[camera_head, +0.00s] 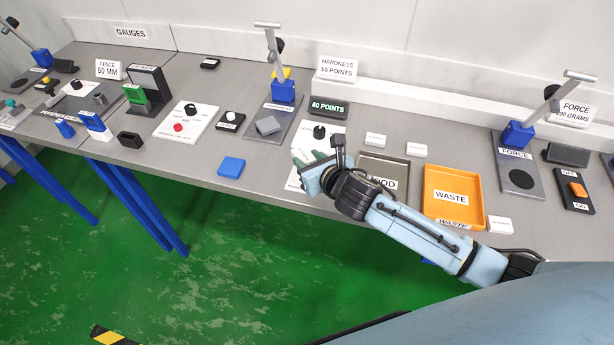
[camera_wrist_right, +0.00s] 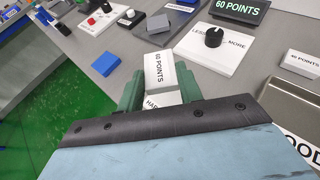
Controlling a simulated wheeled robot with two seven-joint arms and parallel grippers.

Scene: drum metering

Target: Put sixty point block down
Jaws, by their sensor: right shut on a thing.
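The white block marked "60 POINTS" (camera_wrist_right: 160,72) is between the green fingers of my right gripper (camera_wrist_right: 160,88) in the right wrist view. The gripper is shut on it. In the head view my right gripper (camera_head: 312,165) is low over the table's front edge, left of the grey GOOD tray; the block is hard to make out there. A white label with the letters "HAR" (camera_wrist_right: 155,102) shows just below the block; I cannot tell whether the block touches the table. My left gripper is in neither view.
A white LESS/MORE dial plate (camera_wrist_right: 212,46) and a dark "60 POINTS" display (camera_head: 328,107) stand behind the gripper. Small white blocks (camera_head: 375,139) lie to the right, near the GOOD tray (camera_head: 398,165) and orange WASTE tray (camera_head: 455,190). A blue block (camera_head: 231,167) lies left, with bare table around it.

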